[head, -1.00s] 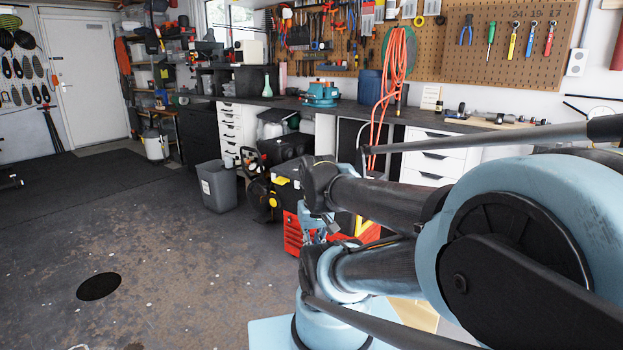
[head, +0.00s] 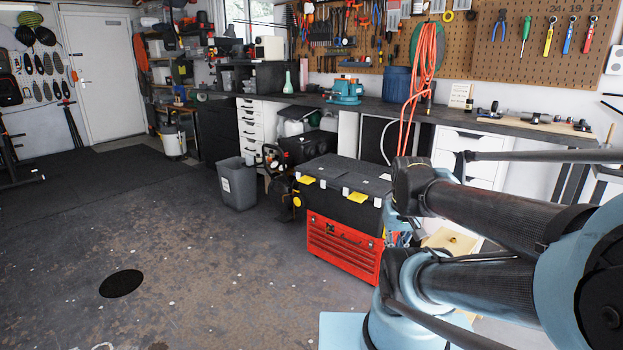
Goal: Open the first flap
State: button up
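A pale tan box-like thing (head: 455,240) shows between my arm links at the lower right. It looks like a cardboard box, but my arm hides most of it. I cannot tell which part is its first flap or how the flaps stand. My arm crosses the right side of the view in front of it. I cannot make out my gripper's fingers; the end of the arm is hidden or out of view.
A red tool chest (head: 343,246) with a black toolbox (head: 345,188) on top stands left of my arm. A grey bin (head: 238,184) stands further left. The workbench (head: 385,106) runs along the back wall.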

aim_at(313, 169)
jog(key=z, duration=0.05)
jog(key=i, duration=1)
jog(key=u, duration=0.05)
